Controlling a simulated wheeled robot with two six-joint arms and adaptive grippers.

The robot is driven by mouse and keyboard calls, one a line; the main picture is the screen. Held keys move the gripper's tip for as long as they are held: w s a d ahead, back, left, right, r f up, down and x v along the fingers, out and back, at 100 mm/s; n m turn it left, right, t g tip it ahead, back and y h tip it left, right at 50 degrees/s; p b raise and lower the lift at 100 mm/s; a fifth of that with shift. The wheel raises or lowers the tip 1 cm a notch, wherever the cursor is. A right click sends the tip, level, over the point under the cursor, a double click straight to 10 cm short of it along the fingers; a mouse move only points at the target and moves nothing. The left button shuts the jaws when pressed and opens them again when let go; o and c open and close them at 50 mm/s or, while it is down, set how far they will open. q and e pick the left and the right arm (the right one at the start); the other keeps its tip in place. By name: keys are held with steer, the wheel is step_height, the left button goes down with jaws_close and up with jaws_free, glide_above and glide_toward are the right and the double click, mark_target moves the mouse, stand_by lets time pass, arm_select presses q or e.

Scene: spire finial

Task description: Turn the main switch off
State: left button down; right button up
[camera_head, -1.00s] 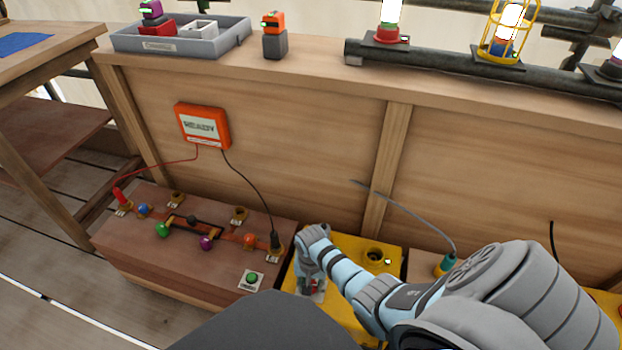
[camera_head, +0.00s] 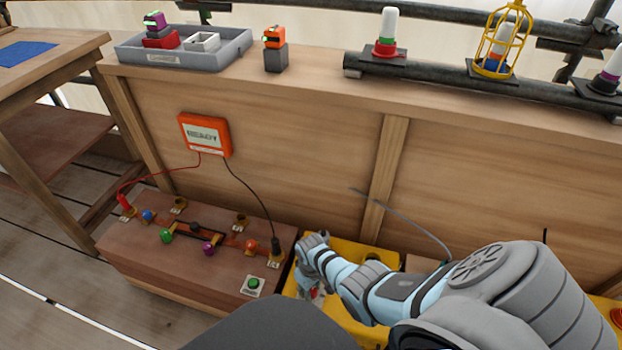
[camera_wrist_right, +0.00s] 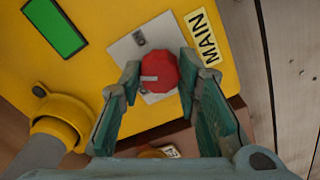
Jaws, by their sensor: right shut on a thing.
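The main switch is a red knob (camera_wrist_right: 160,70) with a white pointer mark, on a pale plate (camera_wrist_right: 128,48) beside a "MAIN" label (camera_wrist_right: 202,38) on the yellow box (camera_wrist_right: 95,80). In the right wrist view the mark points left, roughly across the picture. My right gripper (camera_wrist_right: 160,85) is shut on the knob, one finger on each side. In the head view the yellow box (camera_head: 350,250) is partly behind my right arm, and my right gripper (camera_head: 312,288) is low over its left part, with the knob mostly hidden. My left gripper is in neither view.
A wooden box (camera_head: 140,240) with coloured knobs and a green button (camera_head: 254,284) stands left of the yellow box. An orange meter (camera_head: 205,134) hangs on the panel with two leads. Unlit lamps, one caged (camera_head: 500,45), stand along the pipe. A grey tray (camera_head: 185,50) sits on the ledge.

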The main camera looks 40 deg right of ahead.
steer(key=n, duration=0.5)
steer(key=shift+n, duration=0.3)
stand_by(0.4)
steer(key=o, duration=1.2)
steer(key=shift+c, duration=0.2)
step_height(320, 180, up, 12)
